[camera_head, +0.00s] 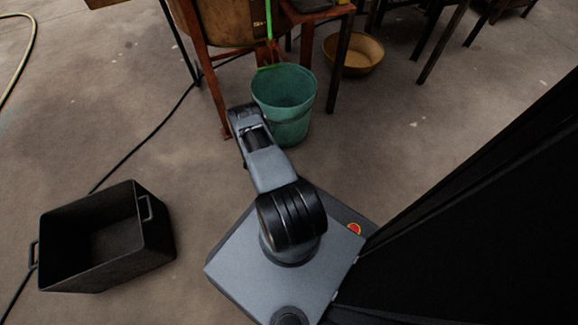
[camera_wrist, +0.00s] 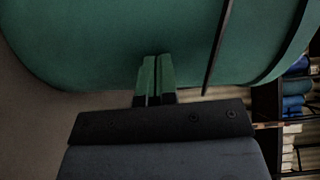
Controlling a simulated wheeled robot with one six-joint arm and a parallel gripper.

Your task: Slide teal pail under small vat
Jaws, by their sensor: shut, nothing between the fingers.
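The teal pail (camera_head: 290,125) stands upright on the floor, at the front of the vat's stand in the head view. Its open top looks empty. The pail's wall (camera_wrist: 90,45) fills the upper part of the wrist view. My gripper (camera_wrist: 155,62) has its two fingers together, tips at the pail's wall; I cannot tell if they touch it. In the head view the fingers are hidden by my arm, left of the pail. A brown vat (camera_head: 220,22) is cut off at the top edge, on a rusty red stand (camera_head: 208,75). A green upright part hangs at its front, above the pail's back rim.
A yellow-brown basin (camera_head: 355,68) sits on the floor right of the pail, behind a dark leg. A black crate (camera_head: 150,235) stands at lower left. A black cable (camera_head: 145,140) crosses the floor. Shelves with blue and pale items (camera_wrist: 293,105) show in the wrist view.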

